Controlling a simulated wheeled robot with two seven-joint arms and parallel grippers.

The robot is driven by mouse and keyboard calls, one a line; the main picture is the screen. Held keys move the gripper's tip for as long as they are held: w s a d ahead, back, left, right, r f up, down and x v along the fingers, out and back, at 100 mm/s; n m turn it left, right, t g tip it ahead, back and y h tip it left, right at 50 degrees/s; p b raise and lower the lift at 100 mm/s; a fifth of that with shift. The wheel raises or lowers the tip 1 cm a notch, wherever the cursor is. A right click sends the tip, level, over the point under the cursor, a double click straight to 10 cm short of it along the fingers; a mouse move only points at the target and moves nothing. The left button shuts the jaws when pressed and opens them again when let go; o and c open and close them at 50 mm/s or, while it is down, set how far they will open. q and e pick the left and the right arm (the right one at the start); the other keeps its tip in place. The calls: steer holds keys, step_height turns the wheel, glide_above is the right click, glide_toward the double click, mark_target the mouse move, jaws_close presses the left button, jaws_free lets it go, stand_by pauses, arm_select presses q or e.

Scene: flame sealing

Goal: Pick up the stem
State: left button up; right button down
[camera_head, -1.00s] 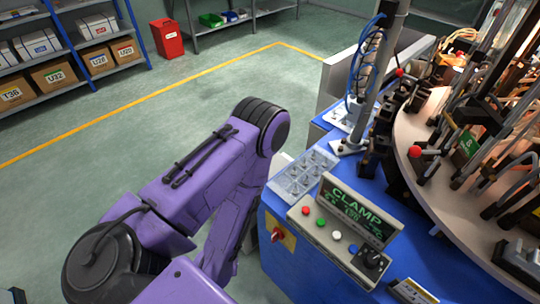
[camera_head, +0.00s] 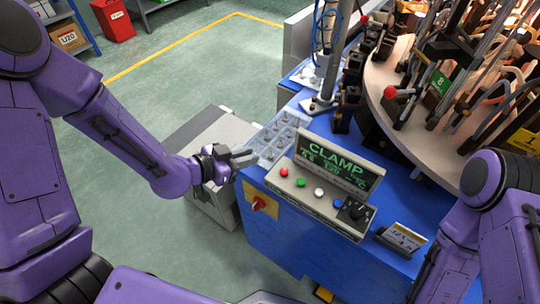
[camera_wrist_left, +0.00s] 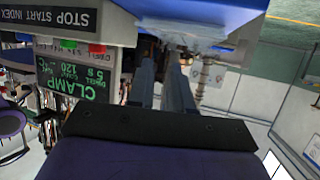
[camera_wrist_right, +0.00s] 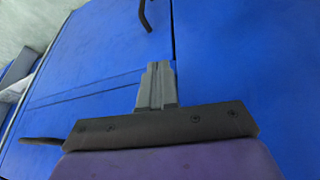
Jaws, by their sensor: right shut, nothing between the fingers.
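A pale tray (camera_head: 283,137) with several square compartments sits at the blue table's left edge, with small pointed pieces in them. Which piece is the stem I cannot tell. My left gripper (camera_head: 243,157) is just left of the tray, pointing right, its fingers apart. In the left wrist view, upside down, the left fingers (camera_wrist_left: 162,85) show with a gap between them. A thin ribbed metallic piece (camera_wrist_left: 204,75) appears beside one finger, not clearly between them. My right gripper (camera_wrist_right: 157,72) is shut and empty, before blue panels; its fingers are out of the head view.
The CLAMP control panel (camera_head: 322,182) with coloured buttons stands just right of the tray. A metal post (camera_head: 329,62) rises behind it, and a crowded round turntable (camera_head: 425,142) is at the right. A grey cabinet (camera_head: 218,205) stands below my left gripper.

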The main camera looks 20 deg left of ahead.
mark_target(267, 159)
arm_select(q)
steer(key=x, duration=0.5)
steer(key=p+x, duration=0.1)
steer(key=x, duration=0.1)
steer(key=shift+w+f, duration=0.3)
steer(key=shift+f, duration=0.1)
steer(key=shift+s+a, duration=0.1)
jaws_close()
